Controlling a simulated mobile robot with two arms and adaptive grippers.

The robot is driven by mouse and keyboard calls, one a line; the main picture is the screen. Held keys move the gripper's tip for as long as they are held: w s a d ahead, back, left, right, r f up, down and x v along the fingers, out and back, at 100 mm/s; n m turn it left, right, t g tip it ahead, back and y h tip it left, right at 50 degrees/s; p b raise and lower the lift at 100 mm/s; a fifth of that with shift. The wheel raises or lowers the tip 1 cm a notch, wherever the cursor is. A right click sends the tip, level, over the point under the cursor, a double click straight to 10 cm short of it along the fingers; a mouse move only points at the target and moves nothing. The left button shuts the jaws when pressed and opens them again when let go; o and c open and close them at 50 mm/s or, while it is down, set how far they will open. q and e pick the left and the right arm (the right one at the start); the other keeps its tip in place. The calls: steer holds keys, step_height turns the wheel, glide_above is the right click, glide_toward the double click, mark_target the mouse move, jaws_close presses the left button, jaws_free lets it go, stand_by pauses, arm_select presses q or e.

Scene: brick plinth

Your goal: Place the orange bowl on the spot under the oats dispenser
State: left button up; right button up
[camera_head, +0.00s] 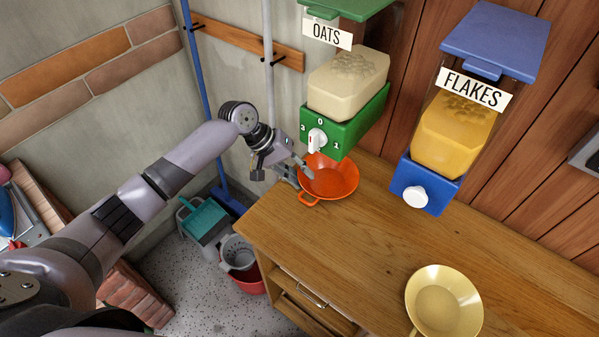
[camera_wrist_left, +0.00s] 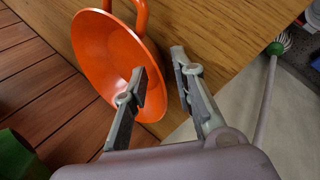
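The orange bowl (camera_head: 335,182) sits on the wooden counter, below the green oats dispenser (camera_head: 345,122), near the counter's left end. Its loop handle points toward the front left. The bowl also shows in the left wrist view (camera_wrist_left: 100,48). My left gripper (camera_head: 298,178) is at the bowl's left side. In the left wrist view, my left gripper (camera_wrist_left: 160,68) has its fingers apart, one over the inside of the bowl and the other outside the rim. I see a gap between the rim and the outer finger. My right gripper is not in view.
A blue flakes dispenser (camera_head: 433,182) hangs to the right. A yellow bowl (camera_head: 443,305) sits at the counter's front right. The counter (camera_head: 370,240) between the bowls is clear. A teal dustpan (camera_head: 203,217), a broom and buckets (camera_head: 238,252) stand left of the counter.

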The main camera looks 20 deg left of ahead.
arm_select(q)
steer(key=b+v, duration=0.1)
steer(key=v, duration=1.1)
steer(key=a+f+n+t+y, duration=0.1)
steer(key=a+f, duration=0.1)
steer(key=f, duration=1.2)
steer(key=a+f+n+t+y, duration=0.1)
steer(key=a+f+y, duration=0.15)
steer(key=f, duration=1.05)
steer(key=s+a+f+y, duration=0.1)
steer(key=s+f, duration=0.3)
steer(key=f, duration=0.3)
steer(key=s+a+f, duration=0.2)
steer(key=s+f, duration=0.2)
steer(key=f, duration=0.2)
steer(key=s+f+m+g+y, duration=0.1)
steer(key=s+f+m, duration=0.1)
steer(key=s+f, duration=0.65)
steer(key=s+f+m+y, duration=0.15)
steer(key=s+f, duration=0.35)
steer(key=s, duration=0.6)
steer(key=s+d+f+m, duration=0.2)
steer(key=s, duration=0.7)
steer(key=s+d+f+m+g, duration=0.1)
steer(key=s+d+f+m, duration=0.1)
steer(key=s, duration=0.7)
steer(key=shift+s+d+g, duration=0.3)
steer(key=shift+d, duration=0.1)
